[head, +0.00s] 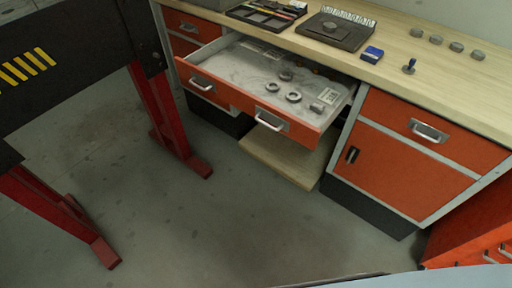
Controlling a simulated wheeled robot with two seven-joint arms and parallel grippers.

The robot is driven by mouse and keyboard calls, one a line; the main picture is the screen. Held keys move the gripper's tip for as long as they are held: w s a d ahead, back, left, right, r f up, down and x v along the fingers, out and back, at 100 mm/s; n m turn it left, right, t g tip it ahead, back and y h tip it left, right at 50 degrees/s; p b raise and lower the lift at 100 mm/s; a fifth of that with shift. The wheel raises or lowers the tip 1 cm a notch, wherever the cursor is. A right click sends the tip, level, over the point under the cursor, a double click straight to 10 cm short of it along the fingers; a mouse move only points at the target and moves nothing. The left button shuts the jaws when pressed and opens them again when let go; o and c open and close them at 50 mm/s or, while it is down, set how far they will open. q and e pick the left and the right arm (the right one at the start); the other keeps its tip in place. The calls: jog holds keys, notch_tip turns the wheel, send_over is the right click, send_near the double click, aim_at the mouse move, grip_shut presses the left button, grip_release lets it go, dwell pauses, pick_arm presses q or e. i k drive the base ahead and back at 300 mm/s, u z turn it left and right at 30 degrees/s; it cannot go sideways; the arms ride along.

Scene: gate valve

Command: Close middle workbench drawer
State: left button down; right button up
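The middle workbench drawer (238,103) is pulled well out from under the wooden workbench (400,62). Its orange front has two silver handles and faces the open floor at the lower left. Inside its grey tray lie several metal rings, a small block and paper labels. Neither of my grippers shows in the head view, so nothing of mine is seen touching the drawer.
A black table with red legs (165,115) stands at the left, near the drawer's left end. A closed orange drawer and cabinet door (395,172) are to the right. A low wooden shelf (275,160) lies beneath the drawer. Grey floor (225,225) in front is clear.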

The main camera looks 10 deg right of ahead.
aim_at(239, 76)
jog(key=z, duration=0.65)
jog(key=i, duration=0.85)
jog(key=u, duration=0.4)
